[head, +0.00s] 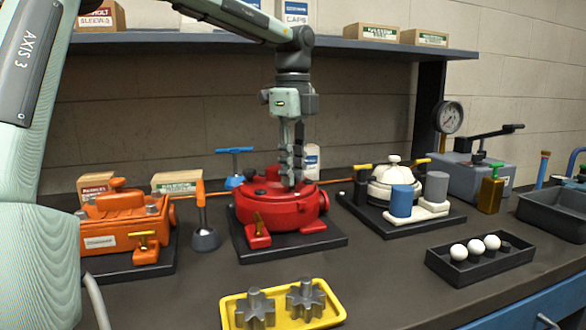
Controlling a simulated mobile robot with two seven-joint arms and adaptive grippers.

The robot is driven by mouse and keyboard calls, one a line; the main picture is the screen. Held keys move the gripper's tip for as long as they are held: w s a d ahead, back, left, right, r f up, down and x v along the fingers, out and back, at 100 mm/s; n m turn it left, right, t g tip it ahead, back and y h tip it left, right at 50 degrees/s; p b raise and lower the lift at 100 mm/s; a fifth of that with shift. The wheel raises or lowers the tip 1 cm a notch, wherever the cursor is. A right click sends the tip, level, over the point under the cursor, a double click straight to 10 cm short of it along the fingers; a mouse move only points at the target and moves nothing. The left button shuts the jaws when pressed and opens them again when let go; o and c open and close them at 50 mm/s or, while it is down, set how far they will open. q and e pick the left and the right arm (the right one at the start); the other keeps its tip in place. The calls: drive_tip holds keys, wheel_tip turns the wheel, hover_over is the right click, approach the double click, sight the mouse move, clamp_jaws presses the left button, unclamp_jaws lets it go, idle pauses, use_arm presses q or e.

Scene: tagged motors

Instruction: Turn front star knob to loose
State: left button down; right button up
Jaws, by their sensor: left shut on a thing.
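A red round motor housing (268,212) sits on a dark base plate in the middle of the bench. My left gripper (291,182) points straight down over the right part of its top, its fingers closed together. It is shut on a small part at the housing top, which looks to be the front star knob; the fingers hide nearly all of it, so its shape and setting cannot be read. A small dark round part (260,192) shows on the housing top left of the fingers. My right gripper is not in view.
An orange motor (112,222) stands left and a white-domed unit (392,183) right. A blue T-handle (235,165) and a white bottle (312,162) are close behind the gripper. A yellow tray (335,312) with two grey gears lies in front. A shelf (390,48) runs behind.

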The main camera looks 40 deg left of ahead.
use_arm(q)
drive_tip(key=shift+s+f+n, duration=0.2)
drive_tip(key=shift+f+n, duration=0.2)
drive_tip(key=c, duration=1.3)
unclamp_jaws()
drive_tip(key=shift+w, duration=0.15)
drive_tip(key=shift+r, duration=0.15)
drive_tip(key=shift+r, duration=0.1)
drive_tip(key=shift+w+r, duration=0.1)
drive_tip(key=shift+r, duration=0.25)
wheel_tip(320, 180, up, 11)
drive_tip(key=shift+r, duration=0.1)
